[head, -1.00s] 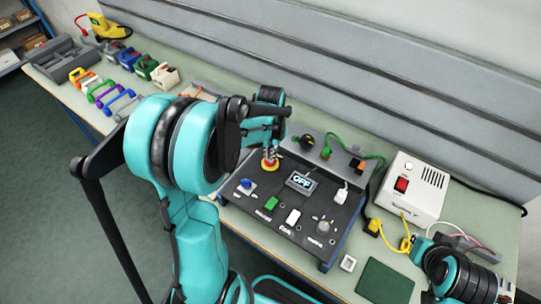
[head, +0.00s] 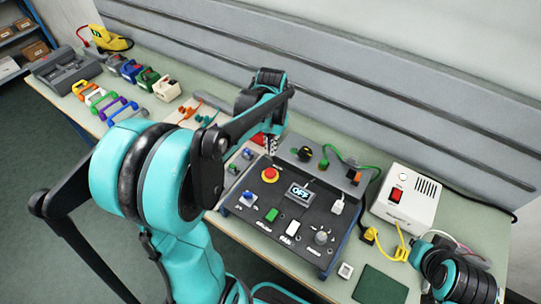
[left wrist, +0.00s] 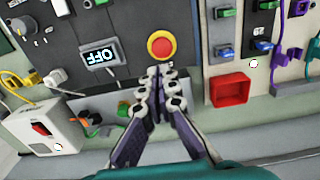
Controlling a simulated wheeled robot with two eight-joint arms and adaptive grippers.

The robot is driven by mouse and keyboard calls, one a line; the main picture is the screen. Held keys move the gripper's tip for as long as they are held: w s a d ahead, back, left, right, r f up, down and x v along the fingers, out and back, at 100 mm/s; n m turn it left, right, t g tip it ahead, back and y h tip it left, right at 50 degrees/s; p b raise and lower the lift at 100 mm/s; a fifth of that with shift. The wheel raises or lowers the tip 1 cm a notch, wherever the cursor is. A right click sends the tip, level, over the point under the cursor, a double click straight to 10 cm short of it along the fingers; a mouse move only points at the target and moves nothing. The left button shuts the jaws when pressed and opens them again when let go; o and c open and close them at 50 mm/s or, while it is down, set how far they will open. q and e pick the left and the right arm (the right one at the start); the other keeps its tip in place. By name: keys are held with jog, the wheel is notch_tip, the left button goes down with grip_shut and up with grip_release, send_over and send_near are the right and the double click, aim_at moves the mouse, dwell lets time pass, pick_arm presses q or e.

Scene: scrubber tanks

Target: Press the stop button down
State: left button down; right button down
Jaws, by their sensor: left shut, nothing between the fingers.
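The stop button (head: 270,174) is a red mushroom cap on a yellow ring at the back left of the dark control panel (head: 262,212). It also shows in the left wrist view (left wrist: 160,46), just beyond my fingertips. My left gripper (head: 271,148) is shut and empty, above and behind the button, apart from it in the head view. In the left wrist view my left gripper (left wrist: 160,72) has its fingers together, pointing towards the button. A display reading OFF (head: 300,191) is beside the button. My right arm shows at the lower right; its gripper fingers are not visible.
The panel also carries a blue switch (head: 246,197), a green switch (head: 271,214), a white switch (head: 293,228) and a knob (head: 321,237). A white power box (head: 408,195) with cables stands at right. A red bin (left wrist: 231,90) lies near my left gripper.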

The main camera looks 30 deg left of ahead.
pick_arm(q)
notch_tip(320, 180, up, 2)
jog(key=shift+s+r, duration=0.1)
jog(key=shift+r, duration=0.1)
dwell(0.5)
jog(key=s+d+f+n+t+b, duration=0.1)
jog(key=s+d+f+t+b, duration=0.6)
jog(key=s, duration=0.5)
jog(key=d+b, duration=0.2)
jog(key=b, duration=0.1)
jog(key=shift+d+f, duration=0.2)
jog(key=shift+d, duration=0.15)
